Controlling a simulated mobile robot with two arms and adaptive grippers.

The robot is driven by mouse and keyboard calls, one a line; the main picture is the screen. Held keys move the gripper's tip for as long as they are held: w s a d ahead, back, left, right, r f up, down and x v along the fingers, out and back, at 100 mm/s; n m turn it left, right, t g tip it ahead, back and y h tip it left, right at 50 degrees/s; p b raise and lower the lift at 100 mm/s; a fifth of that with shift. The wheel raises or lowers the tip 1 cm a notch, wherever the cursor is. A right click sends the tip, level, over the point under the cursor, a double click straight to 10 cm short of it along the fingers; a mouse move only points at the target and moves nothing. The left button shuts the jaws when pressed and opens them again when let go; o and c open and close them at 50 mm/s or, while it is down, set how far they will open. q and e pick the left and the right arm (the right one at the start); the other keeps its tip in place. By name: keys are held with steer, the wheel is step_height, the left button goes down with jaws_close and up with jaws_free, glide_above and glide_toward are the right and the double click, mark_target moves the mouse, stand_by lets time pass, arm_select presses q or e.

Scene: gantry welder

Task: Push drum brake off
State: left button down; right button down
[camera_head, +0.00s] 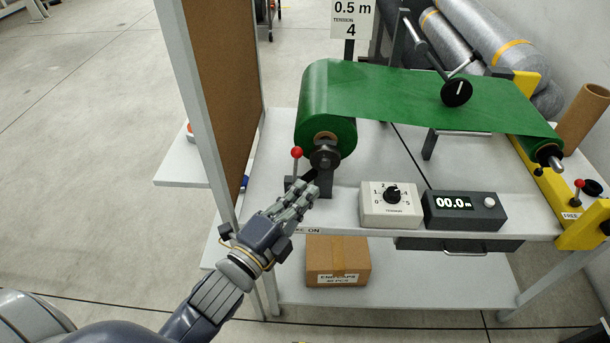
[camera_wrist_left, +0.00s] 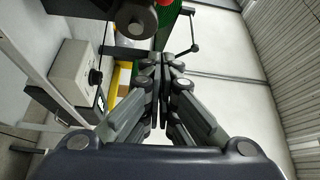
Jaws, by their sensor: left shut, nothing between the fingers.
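The brake lever with a red ball knob (camera_head: 296,152) stands upright beside the left end of the green roll (camera_head: 318,95). Part of the red knob also shows at the top of the left wrist view (camera_wrist_left: 163,3). A partly covered label ending in "ON" is on the bench edge below the lever. My left gripper (camera_head: 304,190) is shut and empty, with its fingertips just below and right of the knob, near the roll's shaft end (camera_head: 325,156). It hides the lever's lower part. From these views I cannot tell whether it touches the lever. My right gripper is not in view.
A tension dial box (camera_head: 390,204) and a length counter (camera_head: 464,209) sit right of the gripper. Another red-knobbed lever (camera_head: 579,184) stands at the far right by a "FREE" label. A brown panel (camera_head: 222,90) rises on the left. A cardboard box (camera_head: 338,261) is on the lower shelf.

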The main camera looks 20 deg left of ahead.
arm_select(q)
steer(key=w+a+p, duration=0.1)
steer(key=w+p, duration=0.2)
steer(key=w, duration=0.6)
steer(key=shift+a, duration=0.3)
steer(key=shift+s+a, duration=0.15)
steer(key=shift+a+r+n, duration=0.15)
steer(key=shift+a+n, duration=0.1)
steer(key=shift+n, duration=0.15)
steer(key=shift+s+a+t, duration=0.1)
steer(key=shift+a+t, duration=0.1)
steer(key=shift+t, duration=0.1)
steer(key=s+a+f+n+t+y+b, duration=0.1)
steer(key=s+a+n+t+y+b, duration=0.1)
steer(key=a+n+b, duration=0.4)
steer(key=shift+s+a+n+t, duration=0.2)
steer(key=shift+a+n+t, duration=0.7)
steer(key=shift+a+n, duration=0.45)
